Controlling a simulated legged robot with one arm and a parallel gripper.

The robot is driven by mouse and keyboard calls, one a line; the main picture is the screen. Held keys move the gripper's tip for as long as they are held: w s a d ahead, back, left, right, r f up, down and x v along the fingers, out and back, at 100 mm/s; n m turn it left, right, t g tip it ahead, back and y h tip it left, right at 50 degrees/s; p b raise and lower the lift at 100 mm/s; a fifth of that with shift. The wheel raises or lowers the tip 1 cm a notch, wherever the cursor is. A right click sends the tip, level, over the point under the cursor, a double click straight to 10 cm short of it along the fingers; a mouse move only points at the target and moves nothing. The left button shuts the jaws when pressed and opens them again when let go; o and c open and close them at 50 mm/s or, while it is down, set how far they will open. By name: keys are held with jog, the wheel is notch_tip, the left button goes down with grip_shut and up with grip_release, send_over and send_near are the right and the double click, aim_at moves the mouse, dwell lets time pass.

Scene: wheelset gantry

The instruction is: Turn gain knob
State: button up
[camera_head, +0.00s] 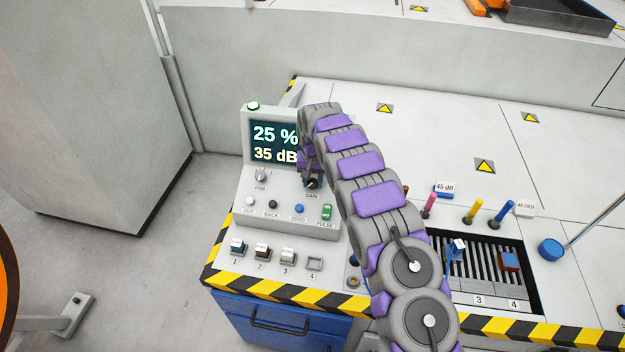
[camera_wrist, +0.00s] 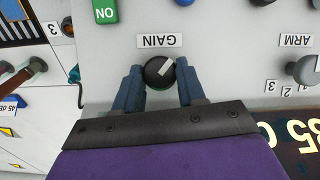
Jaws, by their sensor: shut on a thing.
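The gain knob (camera_wrist: 159,72) is round and black with a pale pointer mark and a greenish rim. It sits beside the GAIN label (camera_wrist: 159,41) on the grey control panel. In the wrist view my gripper (camera_wrist: 160,75) has one blue-grey finger on each side of the knob and is shut on it. In the head view the knob (camera_head: 312,183) shows just below my gripper, whose fingertips are mostly hidden by my arm. The panel's screen (camera_head: 272,143) reads 25 % and 35 dB.
The ARM knob (camera_head: 261,175) and several buttons share the panel, with a green PULSE switch (camera_head: 327,212) at its lower right. A slotted rack (camera_head: 485,262) and coloured pegs lie to the right. Striped edging (camera_head: 285,290) marks the bench front.

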jog(key=shift+a+r+m, duration=0.1)
jog(key=shift+m, duration=0.2)
jog(key=shift+r+m+y+p, duration=0.15)
jog(key=shift+m+y+p, duration=0.55)
jog(key=shift+m+p, duration=0.45)
jog(key=m, duration=0.1)
jog(key=m+t+y+p, duration=0.1)
jog(key=m, duration=0.1)
jog(key=m+p, duration=0.1)
jog(key=shift+s+d+t, duration=0.15)
jog(key=shift+d+t, duration=0.1)
jog(key=shift+t, duration=0.05)
jog(key=m, duration=0.2)
jog(key=m+t+y+p, duration=0.1)
jog(key=shift+s+f+m, duration=0.1)
jog(key=shift+f+m, duration=0.1)
jog(key=shift+m, duration=0.15)
jog(key=shift+s+d+f+m+t+y+b, duration=0.15)
jog(key=shift+m+t, duration=0.35)
jog(key=shift+m, duration=0.5)
jog(key=shift+w+a+r+m+t+y+b, duration=0.1)
jog(key=shift+m+t+y+b, duration=0.3)
jog(key=shift+m, duration=0.6)
jog(key=shift+d, duration=0.1)
jog(key=o, duration=1)
jog(key=shift+f+h, duration=0.1)
jog(key=shift+h, duration=0.15)
jog(key=shift+o, duration=0.2)
jog(key=shift+s, duration=0.1)
